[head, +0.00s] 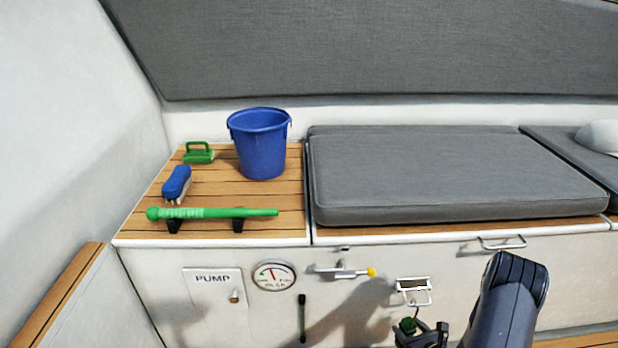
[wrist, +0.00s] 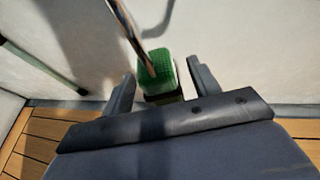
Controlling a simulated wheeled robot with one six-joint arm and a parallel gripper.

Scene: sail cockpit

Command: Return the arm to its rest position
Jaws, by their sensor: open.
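My arm (head: 508,295) reaches down at the lower right of the head view, in front of the white locker face. My gripper (head: 422,330) is low, at the picture's bottom edge, below a small metal bracket (head: 413,284). In the wrist view my gripper (wrist: 162,75) is open, its two dark fingers apart. A green block-like object (wrist: 155,72) shows between and beyond the fingers, with a metal rod crossing in front of it. A bit of green (head: 407,325) also shows beside the gripper in the head view. Whether the fingers touch it I cannot tell.
A blue bucket (head: 261,150), blue brush (head: 177,183), green-handled item (head: 198,153) and green bar (head: 215,213) are on the wooden bench top (head: 270,190).

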